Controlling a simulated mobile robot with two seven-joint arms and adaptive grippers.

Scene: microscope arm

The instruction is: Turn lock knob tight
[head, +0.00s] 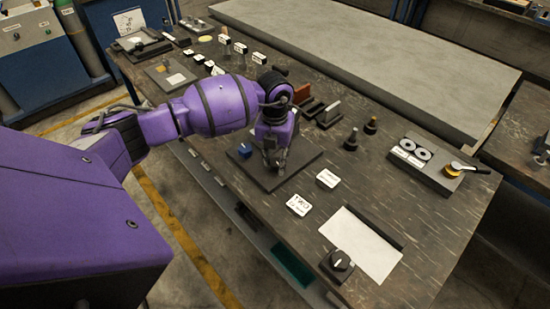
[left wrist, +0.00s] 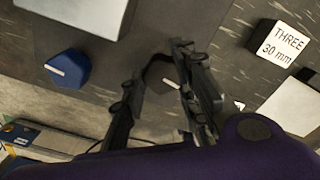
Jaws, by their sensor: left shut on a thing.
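A dark base plate (head: 264,182) lies on the workbench under my left gripper (head: 275,158). A blue knob (head: 245,150) with a white line sits on the plate's left part; it also shows in the left wrist view (left wrist: 68,69). In the left wrist view, my left gripper (left wrist: 160,98) has its two fingers on either side of a black knob (left wrist: 160,72) with a white line. The gripper is shut on this black knob, which the fingers partly hide. In the head view the gripper hides it. My right gripper is in neither view.
A white sheet (head: 362,243) and another black knob on a block (head: 338,264) are near the front edge. A grey slab lies behind.

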